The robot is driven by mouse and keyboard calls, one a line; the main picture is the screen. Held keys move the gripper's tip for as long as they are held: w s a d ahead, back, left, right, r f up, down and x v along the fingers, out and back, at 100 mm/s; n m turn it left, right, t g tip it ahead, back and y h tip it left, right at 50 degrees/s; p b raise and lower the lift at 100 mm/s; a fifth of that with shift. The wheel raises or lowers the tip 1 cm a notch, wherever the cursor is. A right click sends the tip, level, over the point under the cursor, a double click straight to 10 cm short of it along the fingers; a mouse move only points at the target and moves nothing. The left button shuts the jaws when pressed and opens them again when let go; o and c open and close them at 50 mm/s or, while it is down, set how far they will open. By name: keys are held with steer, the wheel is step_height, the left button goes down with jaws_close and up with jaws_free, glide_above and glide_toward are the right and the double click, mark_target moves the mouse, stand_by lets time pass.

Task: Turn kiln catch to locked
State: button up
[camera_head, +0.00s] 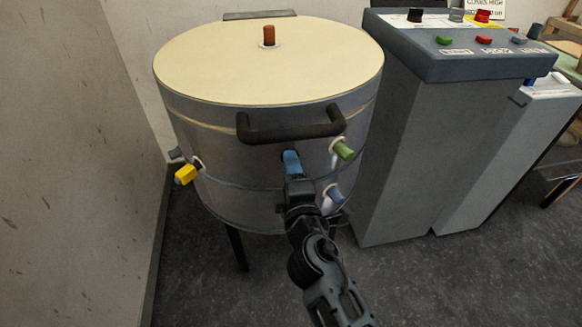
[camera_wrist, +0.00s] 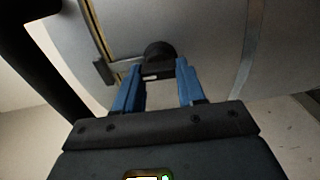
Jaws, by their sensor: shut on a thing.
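The round grey kiln (camera_head: 235,170) has a cream lid (camera_head: 215,65) that is down on its body. My gripper (camera_head: 291,160) is at the kiln's front, just under the dark lid handle (camera_head: 290,133). In the wrist view its blue fingers (camera_wrist: 157,72) are shut on a round black knob (camera_wrist: 160,52), which looks like the kiln catch. The knob stands out from the kiln wall near the brass-coloured lid seam. In the head view my fingers mostly hide the knob. I cannot read whether it is at locked.
Green (camera_head: 343,149), blue (camera_head: 333,192) and yellow (camera_head: 187,174) plugs or knobs stick out of the kiln wall around my gripper. A grey control cabinet (camera_head: 415,145) stands close on the right, and a wall on the left.

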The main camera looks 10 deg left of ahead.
steer(key=shift+n, duration=0.4)
steer(key=o, duration=1.1)
steer(key=shift+c, duration=0.2)
steer(key=v, duration=0.8)
